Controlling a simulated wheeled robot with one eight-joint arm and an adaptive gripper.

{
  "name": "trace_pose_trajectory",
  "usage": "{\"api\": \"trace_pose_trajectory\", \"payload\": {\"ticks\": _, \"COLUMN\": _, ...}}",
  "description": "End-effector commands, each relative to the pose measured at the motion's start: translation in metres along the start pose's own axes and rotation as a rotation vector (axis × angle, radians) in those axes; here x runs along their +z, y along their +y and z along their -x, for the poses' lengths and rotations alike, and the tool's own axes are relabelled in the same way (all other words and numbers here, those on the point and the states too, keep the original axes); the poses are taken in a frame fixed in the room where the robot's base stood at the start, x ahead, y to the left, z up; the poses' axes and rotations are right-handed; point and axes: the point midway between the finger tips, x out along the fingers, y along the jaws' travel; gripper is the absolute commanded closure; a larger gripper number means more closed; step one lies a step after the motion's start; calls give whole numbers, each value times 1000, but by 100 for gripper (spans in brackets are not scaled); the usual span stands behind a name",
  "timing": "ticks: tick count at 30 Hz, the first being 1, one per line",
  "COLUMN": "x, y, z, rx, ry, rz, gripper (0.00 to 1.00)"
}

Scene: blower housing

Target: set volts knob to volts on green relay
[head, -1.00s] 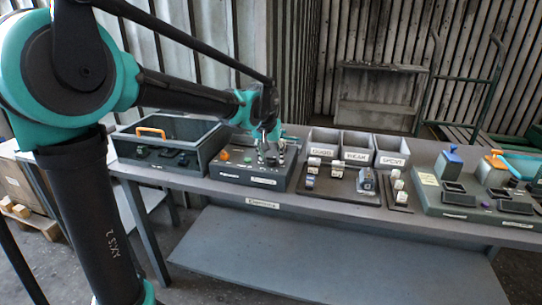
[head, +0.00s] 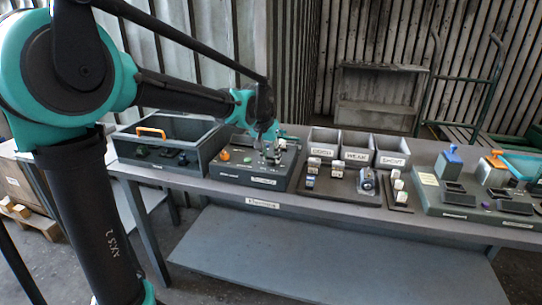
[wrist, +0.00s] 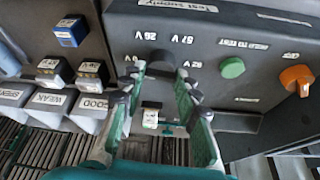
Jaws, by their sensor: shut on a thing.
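My gripper (wrist: 160,74) is over the test supply panel (wrist: 215,22), its two fingers on either side of a dark round knob (wrist: 162,56), shut on it. Voltage labels, including "26 V" and "57 V", stand around the knob; its pointer is hidden, so its setting cannot be told. A small pale block with a green mark (wrist: 151,116) shows between the fingers, beyond the knob; its printed value is too small to read. It may be the green relay. In the head view my gripper (head: 265,138) covers the knob area of the panel (head: 228,176).
A green button (wrist: 232,67) and an orange knob (wrist: 296,79) sit on the same panel. Relay blocks (wrist: 52,72) and a blue-sided one (wrist: 70,31) stand beside it. Labelled bins (head: 357,146) stand behind; an open grey box (head: 126,140) stands left.

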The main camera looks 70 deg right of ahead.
Motion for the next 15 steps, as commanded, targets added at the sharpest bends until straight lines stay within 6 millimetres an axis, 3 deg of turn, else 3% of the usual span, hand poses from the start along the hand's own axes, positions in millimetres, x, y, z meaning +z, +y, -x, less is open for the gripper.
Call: {"api": "trace_pose_trajectory", "payload": {"ticks": 15, "x": -1, "y": -4, "z": 0, "rx": 180, "ry": 0, "rz": -430, "gripper": 98}}
